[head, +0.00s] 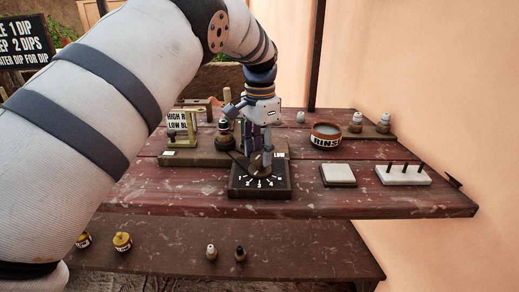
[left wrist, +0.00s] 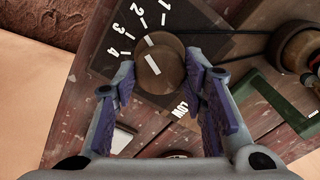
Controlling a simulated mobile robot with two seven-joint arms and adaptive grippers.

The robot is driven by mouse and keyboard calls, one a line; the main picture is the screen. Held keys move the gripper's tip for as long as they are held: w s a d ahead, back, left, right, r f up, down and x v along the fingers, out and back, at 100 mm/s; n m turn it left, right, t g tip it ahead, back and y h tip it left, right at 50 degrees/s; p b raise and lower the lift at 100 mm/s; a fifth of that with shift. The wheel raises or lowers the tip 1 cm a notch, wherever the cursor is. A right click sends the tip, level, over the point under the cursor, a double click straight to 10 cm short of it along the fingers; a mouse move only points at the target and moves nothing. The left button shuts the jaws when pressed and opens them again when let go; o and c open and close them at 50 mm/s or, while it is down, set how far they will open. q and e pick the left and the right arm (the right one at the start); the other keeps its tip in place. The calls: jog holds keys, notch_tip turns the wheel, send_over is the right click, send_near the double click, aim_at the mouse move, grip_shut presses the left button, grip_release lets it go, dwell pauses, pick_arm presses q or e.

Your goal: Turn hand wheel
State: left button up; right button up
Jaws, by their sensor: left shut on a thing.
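The hand wheel is a round brown wooden knob (head: 258,166) on a dark dial plate (head: 245,190) with white numbers, at the front middle of the red table in the head view. In the left wrist view the knob (left wrist: 172,82) sits between my fingers, with a short white mark on its top. The dial plate (left wrist: 118,65) shows 1, 2, 3, 4 and LOW there. My left gripper (head: 259,152) reaches down from above and is shut on the knob, with a finger on either side. It also shows in the left wrist view (left wrist: 160,65). My right gripper is not in view.
A RINSE bowl (head: 325,135), a pale square block (head: 338,175) and a white slab with dark pegs (head: 403,175) lie right of the dial. A wooden stand with a green frame (head: 183,127) is behind left. A lower bench (head: 300,245) holds small bottles.

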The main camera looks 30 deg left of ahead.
pick_arm(q)
jog(key=n, duration=0.4)
jog(key=shift+n, duration=0.3)
jog(key=n, duration=0.4)
jog(key=shift+n, duration=0.3)
jog(key=n, duration=0.4)
jog(key=shift+n, duration=2.1)
jog(key=o, duration=1.2)
jog(key=shift+c, duration=0.2)
